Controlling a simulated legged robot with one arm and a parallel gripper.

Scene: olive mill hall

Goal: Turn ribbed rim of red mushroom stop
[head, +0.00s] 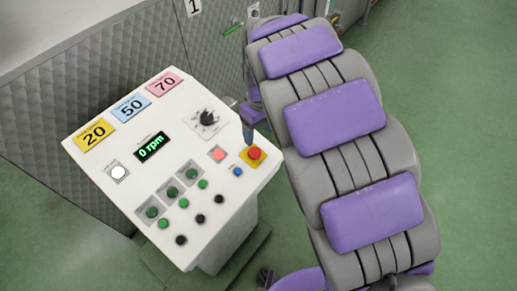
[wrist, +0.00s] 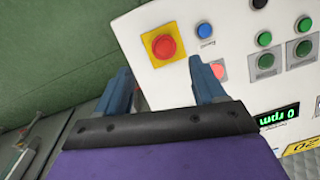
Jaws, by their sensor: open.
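The red mushroom stop (head: 254,153) sits on a yellow square plate at the right edge of the white sloped control panel (head: 140,185). In the wrist view the red mushroom stop (wrist: 164,46) shows whole, just past my fingertips and sideways between them. Its ribbed rim is too small to make out. My gripper (wrist: 163,72) is open and empty, with its two blue-grey fingers spread wider than the red cap. In the head view one finger comes down close beside the stop; the other is largely hidden. I see no contact.
A blue button (head: 238,172) and a salmon-red button (head: 218,154) sit close to the stop. A black rotary knob (head: 207,118), a display (head: 152,146) reading 0 rpm, and several green and black buttons share the panel. Green floor (head: 455,130) is open at the right.

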